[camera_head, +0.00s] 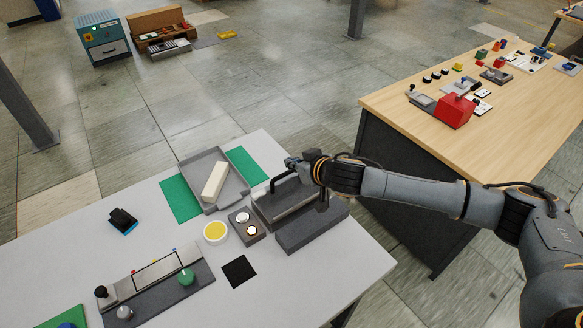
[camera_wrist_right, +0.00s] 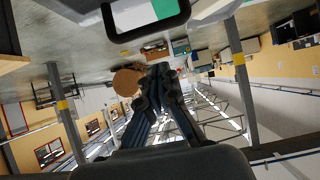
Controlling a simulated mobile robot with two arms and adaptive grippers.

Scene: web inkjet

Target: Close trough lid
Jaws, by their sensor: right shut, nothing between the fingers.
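The dark grey trough (camera_head: 312,231) stands at the right end of the white table. Its lid (camera_head: 264,213) is at the back, with a black loop handle (camera_head: 277,178) on top. The handle also shows in the right wrist view (camera_wrist_right: 150,33), beyond the fingers. The arm partly covers the trough, and I cannot tell the lid's exact angle. My right gripper (camera_head: 292,165) is beside the handle, above the trough's back side. It is shut and empty; its fingers show in the right wrist view (camera_wrist_right: 160,80). My left gripper is not in view.
Left of the trough are a small block with two round buttons (camera_head: 256,239), a yellow round dish (camera_head: 215,232) and a grey tray (camera_head: 236,187) holding a cream bar (camera_head: 214,182). A wooden-topped bench (camera_head: 420,120) stands to the right, near my right arm.

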